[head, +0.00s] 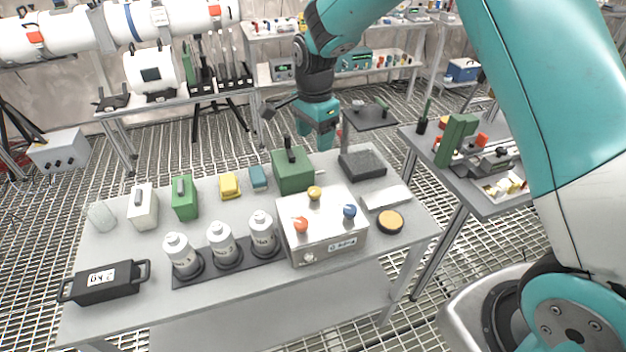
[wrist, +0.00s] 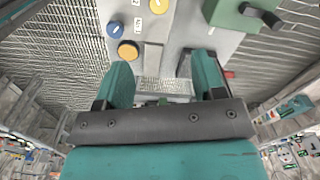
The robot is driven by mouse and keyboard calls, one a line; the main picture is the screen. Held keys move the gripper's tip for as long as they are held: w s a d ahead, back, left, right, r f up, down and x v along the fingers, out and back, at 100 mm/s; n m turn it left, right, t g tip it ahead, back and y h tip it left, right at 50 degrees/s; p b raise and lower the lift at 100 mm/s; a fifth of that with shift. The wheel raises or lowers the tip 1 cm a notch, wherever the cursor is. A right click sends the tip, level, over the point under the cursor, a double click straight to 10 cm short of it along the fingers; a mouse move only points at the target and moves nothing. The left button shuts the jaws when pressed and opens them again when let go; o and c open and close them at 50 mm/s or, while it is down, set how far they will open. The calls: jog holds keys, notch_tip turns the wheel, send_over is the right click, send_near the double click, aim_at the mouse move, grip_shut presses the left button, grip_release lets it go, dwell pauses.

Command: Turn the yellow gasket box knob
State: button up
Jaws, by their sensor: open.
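The gasket box (head: 312,240) is a pale metal box on the table, with a red, a yellow and a blue knob on top. Its yellow knob (head: 314,193) is at the back middle. In the wrist view the yellow knob (wrist: 158,6) is cut by the top edge, with the blue knob (wrist: 115,28) below it to the left. My gripper (head: 325,141) is above the table's far side, behind the box. In the wrist view my gripper (wrist: 162,62) has its two teal fingers apart with nothing between them, clear of the knob.
A green box (head: 293,171) with a dark handle stands just behind the gasket box. A dark block (head: 362,165) is to the right. An orange-topped disc (head: 390,222) lies beside the gasket box. White bottles (head: 221,243) stand to its left.

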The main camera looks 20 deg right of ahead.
aim_at(314, 190)
notch_tip(314, 190, down, 17)
jog(key=p, duration=0.4)
jog(key=shift+r+p, duration=0.15)
jog(key=shift+p, duration=0.25)
jog(key=c, duration=0.9)
jog(key=shift+n+b, duration=0.4)
